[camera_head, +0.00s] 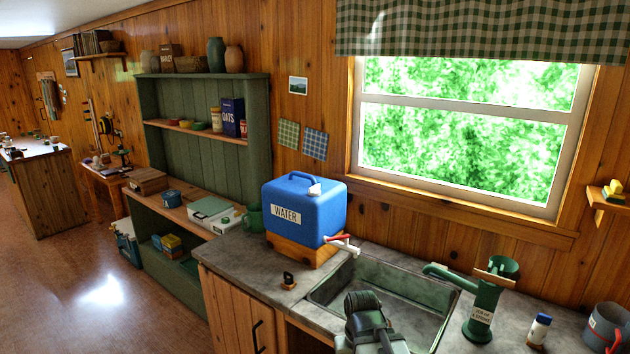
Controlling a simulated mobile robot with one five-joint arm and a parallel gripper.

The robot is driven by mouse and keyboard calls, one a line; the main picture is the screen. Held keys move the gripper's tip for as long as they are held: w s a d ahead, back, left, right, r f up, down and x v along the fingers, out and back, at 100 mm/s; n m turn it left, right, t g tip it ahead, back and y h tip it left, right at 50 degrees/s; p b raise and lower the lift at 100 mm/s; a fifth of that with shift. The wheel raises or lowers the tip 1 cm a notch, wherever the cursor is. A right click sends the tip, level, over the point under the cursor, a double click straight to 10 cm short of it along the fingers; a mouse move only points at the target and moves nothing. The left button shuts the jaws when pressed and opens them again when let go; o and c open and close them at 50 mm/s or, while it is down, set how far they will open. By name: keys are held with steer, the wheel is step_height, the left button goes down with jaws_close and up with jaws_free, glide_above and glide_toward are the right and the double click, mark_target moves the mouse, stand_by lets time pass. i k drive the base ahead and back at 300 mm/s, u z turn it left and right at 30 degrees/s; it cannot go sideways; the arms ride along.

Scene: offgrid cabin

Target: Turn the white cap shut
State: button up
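A blue water container (330,215) with a "WATER" label stands on a wooden block on the counter, left of the sink. A small white cap (314,189) sits on its top, right of the blue handle; it is too small to tell how far it is turned. A tap with a red lever (338,239) and white spout sticks out from the container's lower right toward the sink. My arm, dark grey-green, rises at the bottom over the sink, with my gripper (363,302) apart from the container and below it in the picture. Its fingers cannot be made out clearly.
The sink (405,292) is right of the container, with a green hand pump (483,308) beside it. A small dark object (289,281) sits on the counter in front of the container. A white bottle (539,330) and a grey pail (606,326) stand at right.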

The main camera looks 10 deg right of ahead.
mark_target(314, 191)
steer(key=u, duration=0.3)
steer(key=i, duration=0.8)
steer(key=u, duration=0.8)
steer(key=k, duration=0.85)
steer(key=u, duration=0.1)
steer(key=i, duration=0.85)
steer(key=z, duration=0.05)
